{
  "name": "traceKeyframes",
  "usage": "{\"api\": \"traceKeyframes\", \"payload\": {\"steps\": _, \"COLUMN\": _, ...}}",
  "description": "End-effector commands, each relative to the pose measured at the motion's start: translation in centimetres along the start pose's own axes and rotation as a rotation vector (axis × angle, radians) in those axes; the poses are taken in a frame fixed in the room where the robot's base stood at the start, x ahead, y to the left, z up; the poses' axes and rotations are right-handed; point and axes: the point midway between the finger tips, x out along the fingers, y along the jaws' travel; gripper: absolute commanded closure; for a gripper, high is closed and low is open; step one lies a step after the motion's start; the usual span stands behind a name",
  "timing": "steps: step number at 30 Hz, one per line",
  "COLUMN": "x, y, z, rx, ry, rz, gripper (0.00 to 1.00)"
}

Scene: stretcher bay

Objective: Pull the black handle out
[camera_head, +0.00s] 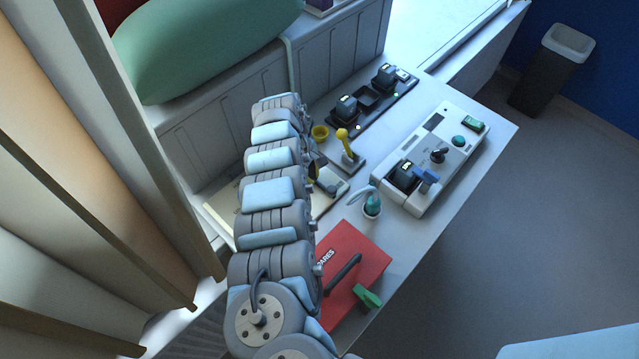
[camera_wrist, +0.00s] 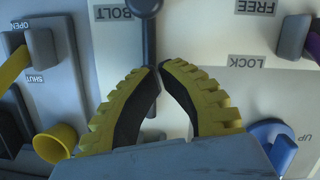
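In the wrist view a dark handle (camera_wrist: 148,38), a rod with a round knob at its top, stands on a pale panel beside the label BOLT. My gripper (camera_wrist: 160,69) has yellow-and-black curved fingers with their tips close together at this rod. The left finger overlaps part of the rod, and its lower part shows between the fingers. I cannot tell whether the fingers press on it. In the head view my arm hides the handle and most of my gripper (camera_head: 313,168).
In the wrist view an OPEN/SHUT lever (camera_wrist: 42,47) and a yellow cup-shaped part (camera_wrist: 55,143) are left; a blue round part (camera_wrist: 274,139) is right.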

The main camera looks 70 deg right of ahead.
Motion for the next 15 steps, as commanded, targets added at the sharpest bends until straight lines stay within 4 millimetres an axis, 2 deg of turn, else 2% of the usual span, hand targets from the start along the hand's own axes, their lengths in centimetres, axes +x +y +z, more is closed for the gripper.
{"api": "traceKeyframes", "payload": {"steps": 1, "x": 0.3, "y": 0.1, "z": -0.7, "rx": -0.001, "ry": 0.002, "rz": 0.004, "gripper": 1.0}}
{"api": "traceKeyframes", "payload": {"steps": 3, "x": -1.6, "y": 0.0, "z": -0.7, "rx": -0.001, "ry": 0.004, "rz": 0.005, "gripper": 1.0}}
{"api": "traceKeyframes", "payload": {"steps": 6, "x": -3.4, "y": 0.1, "z": -0.6, "rx": -0.001, "ry": 0.005, "rz": 0.005, "gripper": 1.0}}
{"api": "traceKeyframes", "payload": {"steps": 15, "x": -8.3, "y": 0.1, "z": -0.5, "rx": 0.0, "ry": 0.002, "rz": 0.004, "gripper": 1.0}}
